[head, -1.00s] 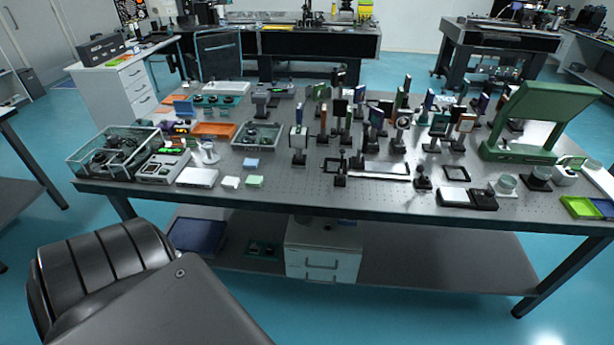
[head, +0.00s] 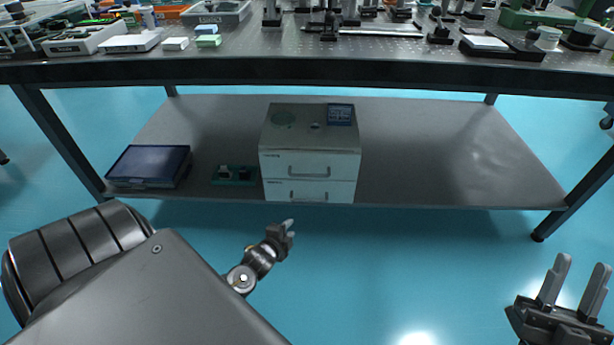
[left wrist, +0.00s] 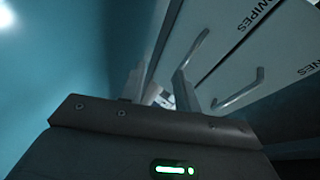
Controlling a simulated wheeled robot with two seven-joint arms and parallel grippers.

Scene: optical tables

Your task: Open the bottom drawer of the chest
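The white two-drawer chest (head: 270,143) stands on the table's lower shelf. Its top drawer has a bar handle (head: 309,173). The bottom drawer's handle (head: 309,196) is just above the shelf's front edge. Both drawers look closed. My left gripper (head: 290,231) is in front of and below the chest, apart from it, with its fingers seemingly parted and empty. In the left wrist view the left gripper (left wrist: 158,88) points at the chest, shown tilted, with the "WIPES" drawer handle (left wrist: 194,48) and another handle (left wrist: 240,90) beyond. My right gripper (head: 575,290) is open and empty at the lower right.
The lower shelf (head: 440,150) is bare right of the chest. The table's front edge (head: 320,72) overhangs above. Table legs stand at both sides. The floor in front is clear.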

